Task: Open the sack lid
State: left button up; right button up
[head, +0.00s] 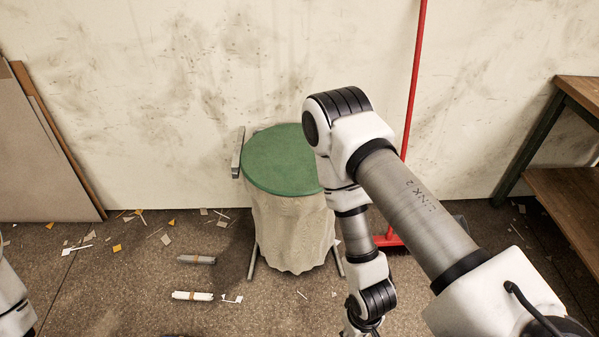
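The sack (290,235) is a pale cloth bag hanging in a metal stand (238,152) near the wall. Its round green lid (282,158) lies flat over the top and looks closed. My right arm reaches in from the right and covers the lid's right edge and part of the sack's right side. The arm bends down in front of the sack, and its gripper is below the picture's bottom edge. Only a piece of my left arm shows at the lower left edge; its gripper is out of view.
A red-handled broom (412,85) leans on the wall behind my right arm. Flat boards (45,160) lean at the left. A wooden bench (572,190) stands at the right. Two rolls, grey (197,260) and white (192,296), and paper scraps lie on the floor left of the sack.

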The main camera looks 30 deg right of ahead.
aim_at(279, 160)
jog(key=z, duration=0.8)
jog(key=i+l+z, duration=0.25)
jog(key=i, duration=0.35)
jog(key=i+l+z, duration=0.1)
jog(key=i+z, duration=0.2)
jog(key=i, duration=0.25)
